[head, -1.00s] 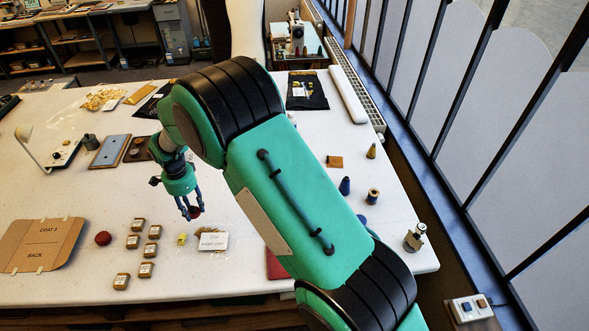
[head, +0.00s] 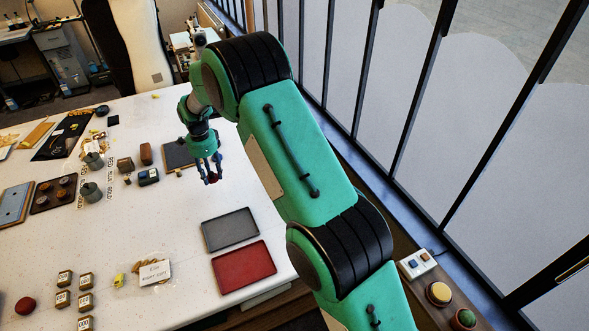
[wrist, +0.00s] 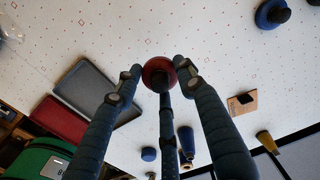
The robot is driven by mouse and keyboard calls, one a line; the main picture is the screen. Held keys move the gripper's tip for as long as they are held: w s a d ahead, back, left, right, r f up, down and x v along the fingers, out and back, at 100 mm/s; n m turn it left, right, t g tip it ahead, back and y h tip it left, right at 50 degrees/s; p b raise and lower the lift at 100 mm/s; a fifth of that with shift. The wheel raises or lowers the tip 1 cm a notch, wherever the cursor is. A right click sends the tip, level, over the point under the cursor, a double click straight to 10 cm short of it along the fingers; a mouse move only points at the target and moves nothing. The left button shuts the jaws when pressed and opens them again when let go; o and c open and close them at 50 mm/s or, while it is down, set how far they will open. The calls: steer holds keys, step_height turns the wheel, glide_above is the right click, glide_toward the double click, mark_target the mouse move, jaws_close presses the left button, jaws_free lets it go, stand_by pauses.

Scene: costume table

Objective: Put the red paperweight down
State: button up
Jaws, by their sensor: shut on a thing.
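My gripper (head: 210,174) is shut on the red paperweight (head: 214,179), which has a dark knob and hangs between the fingertips. In the wrist view the paperweight (wrist: 154,65) shows as a red disc between the blue-grey fingers, partly hidden by them. The gripper is over the white table, behind the grey tray and the red tray in the head view. How high the paperweight is above the table I cannot tell.
A grey tray (head: 230,230) and a red tray (head: 246,268) lie empty near the table's right edge. A dark flat mat (head: 178,155) lies left of the gripper. A red round object (head: 25,306) sits front left. Bare table surrounds the trays.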

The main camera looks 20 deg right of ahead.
steer(key=d+r+m+b, duration=0.1)
steer(key=d+m, duration=0.4)
steer(key=d, duration=3.1)
steer(key=shift+r+m, duration=0.4)
steer(key=shift+r, duration=0.05)
steer(key=shift+w, duration=0.1)
steer(key=shift+f, duration=3.15)
steer(key=shift+a, duration=0.1)
steer(key=shift+f+b, duration=0.3)
steer(key=shift+f, duration=1.55)
steer(key=shift+f, duration=0.1)
